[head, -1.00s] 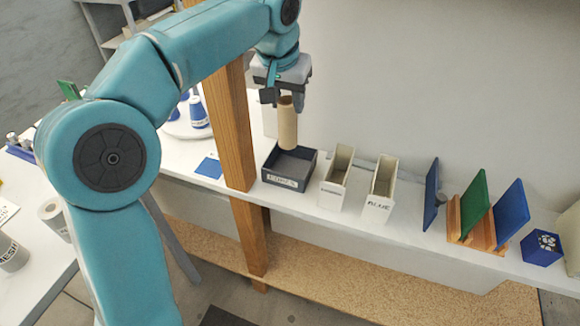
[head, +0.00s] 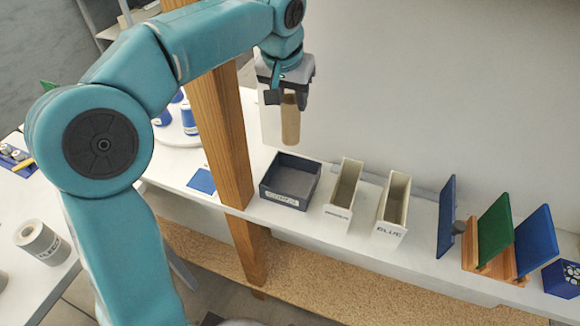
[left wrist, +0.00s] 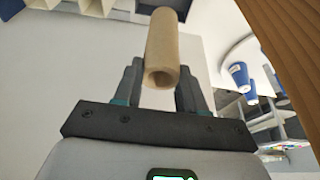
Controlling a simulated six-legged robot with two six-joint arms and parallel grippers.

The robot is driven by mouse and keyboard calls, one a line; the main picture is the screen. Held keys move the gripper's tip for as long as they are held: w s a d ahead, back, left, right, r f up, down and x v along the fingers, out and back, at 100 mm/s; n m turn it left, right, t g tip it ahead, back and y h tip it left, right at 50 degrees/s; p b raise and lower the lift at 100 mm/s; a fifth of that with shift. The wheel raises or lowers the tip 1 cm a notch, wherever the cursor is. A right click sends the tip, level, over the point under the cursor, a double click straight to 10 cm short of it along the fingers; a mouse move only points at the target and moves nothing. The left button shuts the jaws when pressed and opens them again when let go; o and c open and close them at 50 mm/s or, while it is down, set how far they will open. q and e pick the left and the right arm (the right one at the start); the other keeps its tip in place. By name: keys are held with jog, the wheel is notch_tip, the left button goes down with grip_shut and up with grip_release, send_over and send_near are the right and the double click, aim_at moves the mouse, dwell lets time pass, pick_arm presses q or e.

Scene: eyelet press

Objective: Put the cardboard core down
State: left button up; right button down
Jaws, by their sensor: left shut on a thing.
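The cardboard core (head: 290,122) is a tan tube held upright by my left gripper (head: 288,94). The gripper is shut on its upper part. In the left wrist view the core (left wrist: 163,45) stands between the two fingers of the gripper (left wrist: 160,85), its open end toward the camera. The core hangs in the air above and slightly behind a dark, shallow labelled tray (head: 286,202) on the white shelf; its lower end is apart from the tray. The tray looks empty. My right gripper is not in view.
Two narrow cream bins (head: 342,190) and (head: 393,204) stand right of the tray. Further right are blue and green panels in a wooden rack (head: 488,262). A wooden post (head: 225,130) rises left of the tray. A blue square (head: 201,181) lies beside the post.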

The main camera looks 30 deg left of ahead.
pick_arm(q)
notch_tip(320, 180, down, 18)
jog(key=shift+w+r+b, duration=0.2)
jog(key=shift+r+b, duration=0.05)
jog(key=shift+b, duration=0.1)
jog(key=shift+s+d, duration=0.1)
jog(key=shift+d, duration=0.05)
jog(key=shift+f, duration=0.15)
jog(key=o, duration=0.9)
jog(key=shift+o, duration=0.9)
